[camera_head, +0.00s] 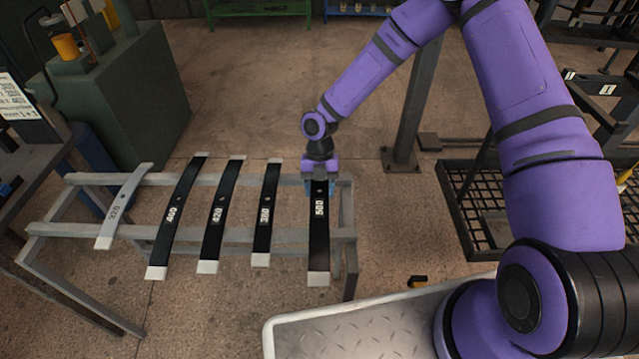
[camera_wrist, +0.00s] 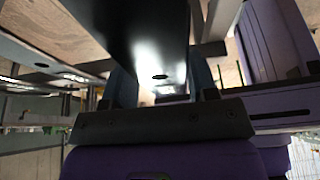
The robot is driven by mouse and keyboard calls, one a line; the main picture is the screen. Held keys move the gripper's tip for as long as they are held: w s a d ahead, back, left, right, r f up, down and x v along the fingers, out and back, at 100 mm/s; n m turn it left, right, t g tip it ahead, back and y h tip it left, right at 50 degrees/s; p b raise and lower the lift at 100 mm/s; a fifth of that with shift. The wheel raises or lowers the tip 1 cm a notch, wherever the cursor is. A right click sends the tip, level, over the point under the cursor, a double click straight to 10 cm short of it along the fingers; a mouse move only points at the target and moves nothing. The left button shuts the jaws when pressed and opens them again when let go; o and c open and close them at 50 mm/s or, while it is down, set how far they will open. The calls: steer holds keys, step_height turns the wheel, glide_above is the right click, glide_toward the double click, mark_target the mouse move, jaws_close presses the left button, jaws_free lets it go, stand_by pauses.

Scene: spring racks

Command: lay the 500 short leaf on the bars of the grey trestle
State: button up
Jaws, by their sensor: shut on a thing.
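The dark leaf marked 500 (camera_head: 319,235), with a pale near tip, lies lengthwise across the right end of the grey trestle (camera_head: 285,235) in the head view. My gripper (camera_head: 319,187) is shut on it toward its far end, near the trestle's far bar. I cannot tell whether the leaf touches the bars or hangs just above them. In the wrist view, the leaf's dark, shiny face (camera_wrist: 140,35) runs between the fingers of my gripper (camera_wrist: 160,85). The gripper hides the leaf's far tip in the head view.
Several other leaves lie across the trestle to the left: a grey one (camera_head: 124,207), then dark ones (camera_head: 177,215), (camera_head: 221,215) and (camera_head: 267,212). A gap separates the last from the 500 leaf. A post (camera_head: 410,110) and a black grid rack (camera_head: 480,215) stand to the right.

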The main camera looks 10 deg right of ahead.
mark_target(320, 189)
steer(key=shift+f, duration=1.65)
steer(key=o, duration=1.2)
steer(key=shift+f, duration=0.1)
steer(key=v, duration=1)
steer(key=shift+w+r, duration=0.1)
steer(key=shift+r, duration=0.35)
